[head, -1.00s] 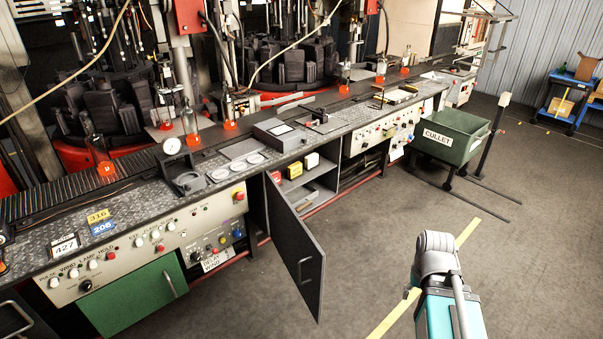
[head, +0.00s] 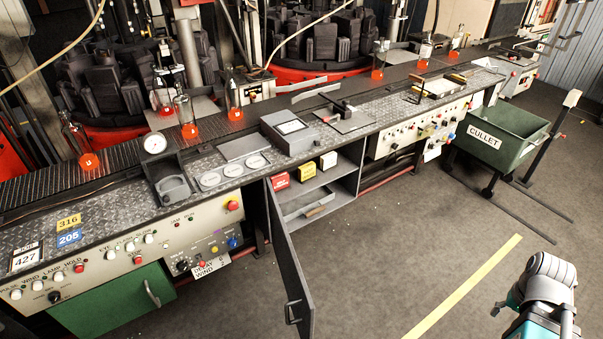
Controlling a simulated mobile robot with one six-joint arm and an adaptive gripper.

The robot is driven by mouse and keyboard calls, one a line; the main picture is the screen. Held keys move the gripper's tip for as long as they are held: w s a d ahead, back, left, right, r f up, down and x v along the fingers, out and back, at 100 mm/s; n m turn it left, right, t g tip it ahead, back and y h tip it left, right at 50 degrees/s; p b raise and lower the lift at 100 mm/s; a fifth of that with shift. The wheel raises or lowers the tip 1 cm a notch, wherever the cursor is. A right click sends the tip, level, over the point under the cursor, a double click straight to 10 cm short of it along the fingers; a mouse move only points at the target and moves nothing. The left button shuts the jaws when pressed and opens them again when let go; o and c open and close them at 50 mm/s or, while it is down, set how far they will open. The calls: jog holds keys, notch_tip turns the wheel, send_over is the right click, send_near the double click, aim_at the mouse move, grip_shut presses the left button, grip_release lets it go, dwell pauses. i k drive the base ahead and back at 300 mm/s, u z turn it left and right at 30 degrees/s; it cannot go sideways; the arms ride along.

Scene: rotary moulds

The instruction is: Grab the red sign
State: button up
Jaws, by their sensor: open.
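A small red sign-like block (head: 279,181) with faint pale marks stands on the upper shelf of the open cabinet (head: 338,196), at its left end, in the head view. I cannot read its marks. A yellow block (head: 306,170) and a whitish block (head: 328,161) stand to its right in a row. My teal and grey arm parts show at the bottom right, well apart from the cabinet across open floor. My gripper itself does not show.
The cabinet's dark door (head: 290,270) stands open, jutting toward the floor. A drawer-like tray (head: 304,206) lies below the shelf. A green cullet bin (head: 508,139) stands at the right. The grey floor with a yellow line (head: 465,285) is clear in front.

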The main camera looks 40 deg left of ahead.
aim_at(280, 182)
jog(key=u, duration=0.05)
jog(key=i, duration=0.85)
jog(key=u, duration=0.65)
jog(key=i, duration=0.9)
jog(key=u, duration=0.5)
jog(key=k, duration=0.95)
jog(key=u, duration=0.1)
jog(key=i, duration=0.55)
jog(key=u, duration=0.05)
